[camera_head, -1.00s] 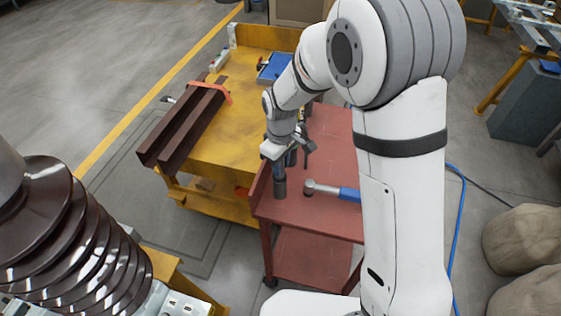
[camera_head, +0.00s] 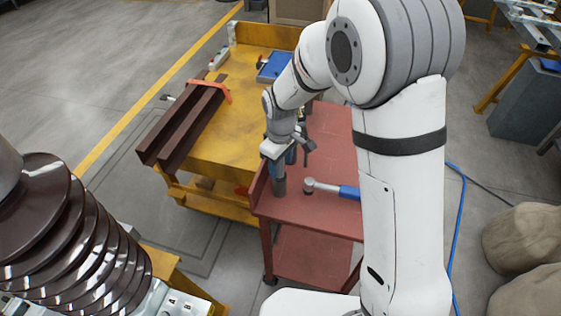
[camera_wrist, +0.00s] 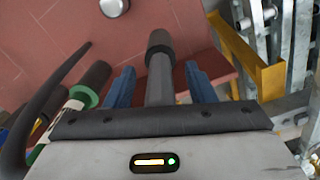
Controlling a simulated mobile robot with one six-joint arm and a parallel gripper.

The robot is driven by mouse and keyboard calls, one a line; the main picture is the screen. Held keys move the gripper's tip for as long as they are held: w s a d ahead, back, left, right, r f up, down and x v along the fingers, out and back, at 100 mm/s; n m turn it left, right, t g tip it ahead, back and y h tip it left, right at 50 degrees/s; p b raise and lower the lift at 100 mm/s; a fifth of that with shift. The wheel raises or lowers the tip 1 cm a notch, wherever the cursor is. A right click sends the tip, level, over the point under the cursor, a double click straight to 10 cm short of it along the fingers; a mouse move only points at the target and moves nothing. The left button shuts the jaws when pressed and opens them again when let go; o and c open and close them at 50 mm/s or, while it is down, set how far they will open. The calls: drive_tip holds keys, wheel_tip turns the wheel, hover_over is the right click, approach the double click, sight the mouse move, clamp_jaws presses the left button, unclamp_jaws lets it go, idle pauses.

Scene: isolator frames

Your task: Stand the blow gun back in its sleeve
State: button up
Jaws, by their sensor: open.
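My gripper (camera_head: 283,160) points down over the near left corner of the red cart (camera_head: 310,212). In the wrist view its two blue fingers (camera_wrist: 160,86) are apart, on either side of a grey tube. This grey tube, which looks like the blow gun (camera_wrist: 160,80), lines up with a wider dark cylinder, likely the sleeve (camera_wrist: 160,42). A dark upright cylinder, likely the sleeve (camera_head: 280,187), shows under my gripper in the head view. My gripper hides the upper part, so how deep the tube sits in it is unclear.
A hammer (camera_head: 330,189) with a blue handle lies on the cart just right. In the wrist view a dark cylinder with a green ring (camera_wrist: 90,85) and a curved black hose-like piece (camera_wrist: 52,95) are close on the left. A yellow bench (camera_head: 222,140) adjoins the cart.

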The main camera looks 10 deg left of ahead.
drive_tip(key=shift+r+b, duration=0.35)
drive_tip(key=shift+r, duration=3.6)
drive_tip(key=shift+d+r, duration=0.15)
drive_tip(key=shift+d, duration=0.1)
drive_tip(key=s+d+r+m+t, duration=0.1)
drive_tip(key=s+d+r+m, duration=0.2)
drive_tip(key=d, duration=0.3)
drive_tip(key=s+d+r+m, duration=0.2)
drive_tip(key=d+r, duration=0.2)
drive_tip(key=d, duration=0.2)
drive_tip(key=s+d+r+m+t, duration=0.1)
drive_tip(key=s+d+m+t, duration=0.1)
drive_tip(key=s+d+m, duration=0.5)
drive_tip(key=s+d, duration=0.3)
drive_tip(key=s, duration=0.2)
drive_tip(key=shift+s+r, duration=0.15)
drive_tip(key=shift+s, duration=0.1)
drive_tip(key=shift+d, duration=0.1)
